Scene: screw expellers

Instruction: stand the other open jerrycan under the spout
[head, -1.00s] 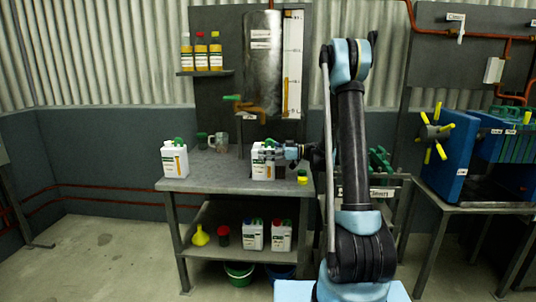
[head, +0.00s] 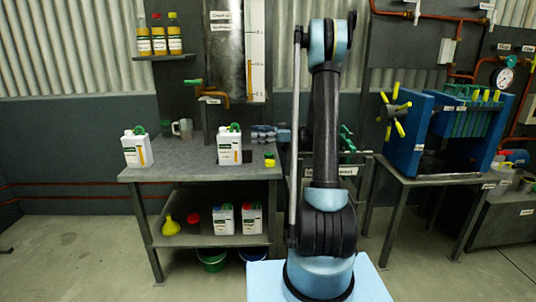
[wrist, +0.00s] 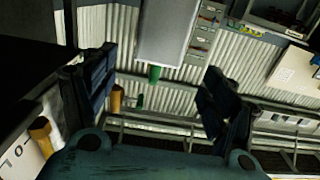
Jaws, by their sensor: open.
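A white jerrycan (head: 229,145) with a green part at its top and an orange stripe stands upright on the grey bench. It appears below the brass tap spout (head: 215,90) of the metal tank (head: 223,45); exact alignment is hard to judge. A similar jerrycan (head: 137,150) stands upright at the bench's left end. My gripper (head: 262,134) is just right of the jerrycan near the spout. In the wrist view, my gripper (wrist: 155,95) has its fingers spread with nothing between them. I cannot tell whether the jerrycan mouths are open.
A mug (head: 183,128) and a green container (head: 166,127) stand behind the jerrycans. A small yellow-capped item (head: 270,160) sits at the bench's right edge. The lower shelf holds a yellow funnel (head: 170,226) and two capped jerrycans. A blue press (head: 412,140) stands to the right.

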